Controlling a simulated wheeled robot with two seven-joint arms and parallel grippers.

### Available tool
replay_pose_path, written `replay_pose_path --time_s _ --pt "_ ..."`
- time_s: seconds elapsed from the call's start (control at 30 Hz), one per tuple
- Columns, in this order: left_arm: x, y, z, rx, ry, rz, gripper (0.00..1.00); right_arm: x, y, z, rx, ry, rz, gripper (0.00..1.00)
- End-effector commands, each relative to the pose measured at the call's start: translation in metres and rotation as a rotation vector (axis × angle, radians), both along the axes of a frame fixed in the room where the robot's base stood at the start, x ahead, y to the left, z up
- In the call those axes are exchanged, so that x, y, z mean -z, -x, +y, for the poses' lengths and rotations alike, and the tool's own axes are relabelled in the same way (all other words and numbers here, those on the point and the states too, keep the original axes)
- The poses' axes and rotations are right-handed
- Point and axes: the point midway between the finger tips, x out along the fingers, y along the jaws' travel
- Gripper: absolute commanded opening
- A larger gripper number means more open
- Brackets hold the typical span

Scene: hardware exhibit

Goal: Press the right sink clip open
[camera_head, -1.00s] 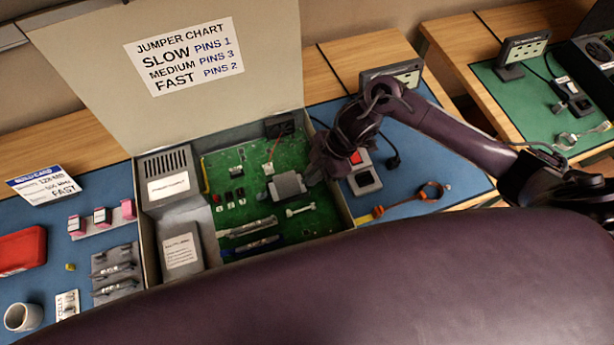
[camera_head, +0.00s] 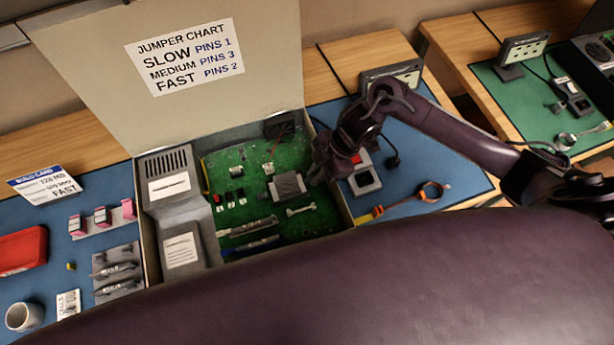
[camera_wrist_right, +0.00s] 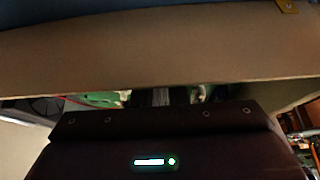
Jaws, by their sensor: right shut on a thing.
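The grey ribbed heat sink (camera_head: 288,186) sits on the green circuit board (camera_head: 250,160) inside the open computer case. My right gripper (camera_head: 318,174) is low over the board, just right of the heat sink. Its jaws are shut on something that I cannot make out. The right sink clip is not distinguishable; the gripper covers that side. In the right wrist view, a pale case edge (camera_wrist_right: 150,50) crosses in front and the fingertips are hidden or too dark to tell. My left gripper is not in view.
The raised case lid with the jumper chart (camera_head: 188,55) stands behind. A power supply (camera_head: 168,175) is at the case's left. A white mug (camera_head: 22,316) stands at lower left.

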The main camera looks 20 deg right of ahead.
Motion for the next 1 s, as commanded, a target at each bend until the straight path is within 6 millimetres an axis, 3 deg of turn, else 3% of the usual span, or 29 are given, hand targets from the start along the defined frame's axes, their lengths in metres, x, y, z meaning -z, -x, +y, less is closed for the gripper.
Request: replay_pose_path --time_s 1.0 --pt "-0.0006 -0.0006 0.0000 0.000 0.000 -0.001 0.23 0.0076 0.0003 -0.0106 0.003 0.007 0.003 0.05"
